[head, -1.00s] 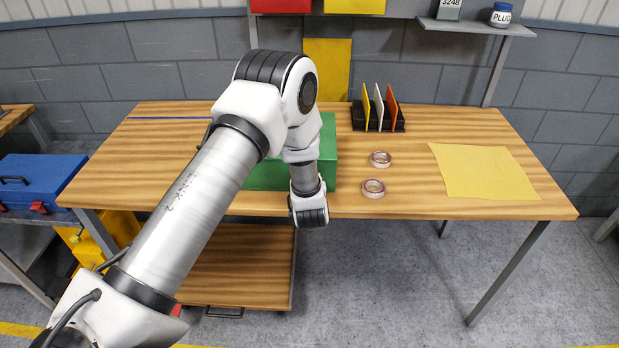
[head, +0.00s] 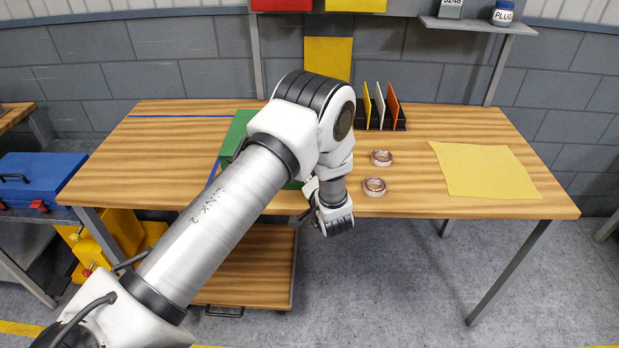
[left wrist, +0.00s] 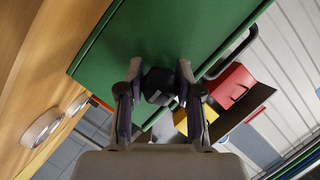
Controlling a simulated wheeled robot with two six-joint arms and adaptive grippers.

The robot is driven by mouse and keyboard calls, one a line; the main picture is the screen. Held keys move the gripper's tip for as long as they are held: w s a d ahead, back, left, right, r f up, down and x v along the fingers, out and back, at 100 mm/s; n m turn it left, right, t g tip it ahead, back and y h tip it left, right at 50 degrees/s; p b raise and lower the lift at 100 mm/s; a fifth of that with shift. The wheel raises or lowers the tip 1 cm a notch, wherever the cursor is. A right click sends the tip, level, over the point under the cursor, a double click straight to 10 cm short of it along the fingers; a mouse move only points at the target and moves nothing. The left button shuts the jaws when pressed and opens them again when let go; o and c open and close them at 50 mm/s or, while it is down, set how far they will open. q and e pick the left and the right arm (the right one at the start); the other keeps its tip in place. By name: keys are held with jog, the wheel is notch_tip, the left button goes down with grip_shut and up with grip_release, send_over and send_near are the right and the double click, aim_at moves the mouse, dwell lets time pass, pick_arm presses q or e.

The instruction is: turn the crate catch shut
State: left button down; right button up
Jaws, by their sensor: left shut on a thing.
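The green crate (head: 239,128) stands on the wooden table, largely hidden behind my left arm in the head view. Its green face (left wrist: 180,35) fills the upper middle of the left wrist view. A dark, blocky catch (left wrist: 158,86) sits at the crate's edge, between the fingers of my left gripper (left wrist: 160,78). The fingers are closed on it from both sides. In the head view the left gripper (head: 309,199) is partly hidden by its own wrist, at the table's front edge. How far the catch is turned cannot be told. My right gripper is not in view.
Two tape rolls (head: 374,187) (head: 381,158) lie just right of my left wrist. A black rack (head: 372,124) with upright coloured plates stands behind them. A yellow sheet (head: 484,171) lies at the right. Blue tape (head: 180,117) marks the table at left. A lower wooden shelf (head: 245,270) lies underneath.

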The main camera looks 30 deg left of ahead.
pick_arm(q)
jog(key=shift+w+r, duration=0.1)
jog(key=shift+r, duration=0.05)
dwell(0.3)
jog(key=c, duration=0.7)
grip_release()
jog(key=shift+c, duration=0.2)
jog(key=v, duration=1.2)
jog(key=shift+f, duration=0.2)
jog(key=shift+d, duration=0.1)
